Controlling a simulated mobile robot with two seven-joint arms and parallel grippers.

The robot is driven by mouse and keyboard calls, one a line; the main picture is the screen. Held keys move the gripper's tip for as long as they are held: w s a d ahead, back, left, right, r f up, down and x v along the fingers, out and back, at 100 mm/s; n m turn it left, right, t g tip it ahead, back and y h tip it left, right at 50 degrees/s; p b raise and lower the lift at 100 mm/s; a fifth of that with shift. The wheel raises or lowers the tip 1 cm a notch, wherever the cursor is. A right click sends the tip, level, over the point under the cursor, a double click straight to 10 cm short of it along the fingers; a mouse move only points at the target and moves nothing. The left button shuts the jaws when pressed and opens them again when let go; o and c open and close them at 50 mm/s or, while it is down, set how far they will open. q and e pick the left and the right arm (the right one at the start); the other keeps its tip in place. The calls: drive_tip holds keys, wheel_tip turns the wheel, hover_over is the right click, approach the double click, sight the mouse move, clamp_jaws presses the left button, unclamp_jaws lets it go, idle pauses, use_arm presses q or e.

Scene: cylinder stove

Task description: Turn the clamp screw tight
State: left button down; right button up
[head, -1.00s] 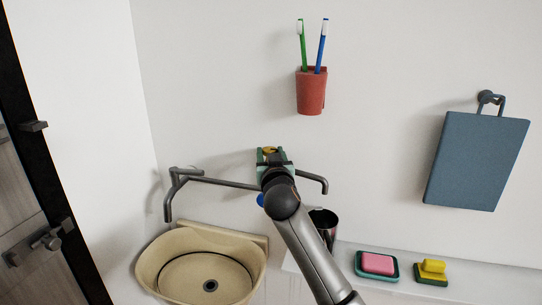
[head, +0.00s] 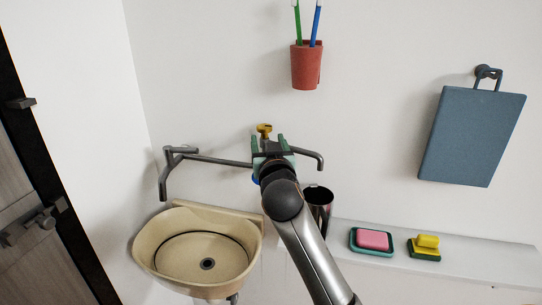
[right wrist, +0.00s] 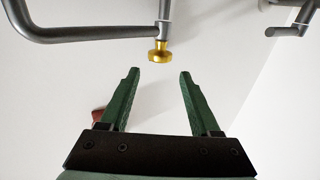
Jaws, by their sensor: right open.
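A small yellow-gold knob (head: 264,129), which looks like the clamp screw's head, sits by the grey wall pipe (head: 212,159). The right wrist view shows the knob (right wrist: 159,52) at the end of a short grey stem on the pipe. My right gripper (head: 268,142) has green fingers and is open and empty. In the right wrist view its fingertips (right wrist: 160,72) lie apart on either side of the knob's line, just short of it. The gripper hides part of the pipe in the head view. My left gripper is not in view.
A beige basin (head: 152,252) is below left. A dark metal cup (head: 319,203) stands beside my right arm. A red toothbrush cup (head: 306,68) and a blue board (head: 472,137) hang on the wall.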

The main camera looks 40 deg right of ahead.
drive_tip(key=v, duration=0.6)
drive_tip(key=shift+b, duration=0.3)
